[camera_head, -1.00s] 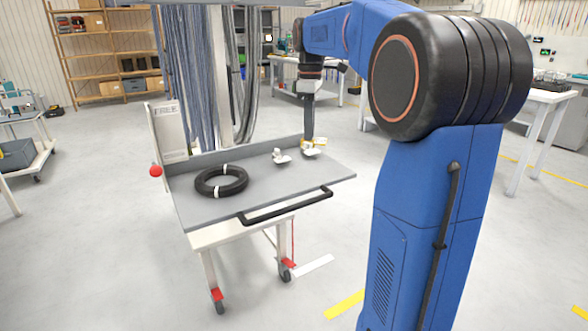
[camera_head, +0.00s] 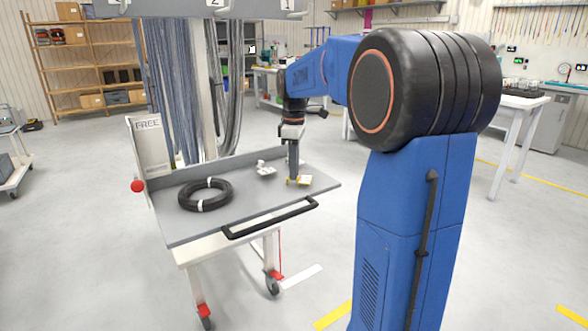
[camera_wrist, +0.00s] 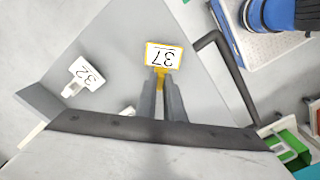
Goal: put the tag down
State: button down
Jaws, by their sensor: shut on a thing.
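In the wrist view, my gripper (camera_wrist: 162,88) is shut on a yellow-edged tag marked 37 (camera_wrist: 164,54), gripping it by its yellow stem. In the head view, my gripper (camera_head: 293,180) is low over the right part of the grey cart top (camera_head: 245,204), with the tag (camera_head: 305,181) at its fingertips. I cannot tell whether the tag touches the cart top. A white tag marked 32 (camera_wrist: 87,72) lies on the cart top to the left in the wrist view; it also shows in the head view (camera_head: 265,169).
A black cable coil (camera_head: 205,195) with white ties lies on the left of the cart top. A sign reading FREE (camera_head: 147,125) stands at the cart's left end. A black handle (camera_head: 270,219) runs along the front edge. Hanging cables (camera_head: 172,90) are behind.

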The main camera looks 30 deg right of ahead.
jog(key=shift+f, duration=0.15)
jog(key=c, duration=1.9)
grip_release()
jog(key=shift+o, duration=0.2)
notch_tip(320, 180, up, 12)
jog(key=s+a+f+m+t, duration=0.1)
jog(key=s+a+f+m, duration=0.2)
jog(key=s, duration=0.7)
jog(key=s+a+f+m+t, duration=0.2)
jog(key=s+a+f+m, duration=0.1)
jog(key=s+a+f, duration=0.4)
jog(key=s+a+f+m+t, duration=0.1)
jog(key=s+a+f+m, duration=0.2)
jog(key=s+a+f, duration=0.3)
jog(key=s+f, duration=0.5)
jog(key=s, duration=0.2)
jog(key=shift+s+f+t, duration=0.15)
jog(key=shift+f+t, duration=0.2)
jog(key=shift+t, duration=0.05)
jog(key=shift+o, duration=0.6)
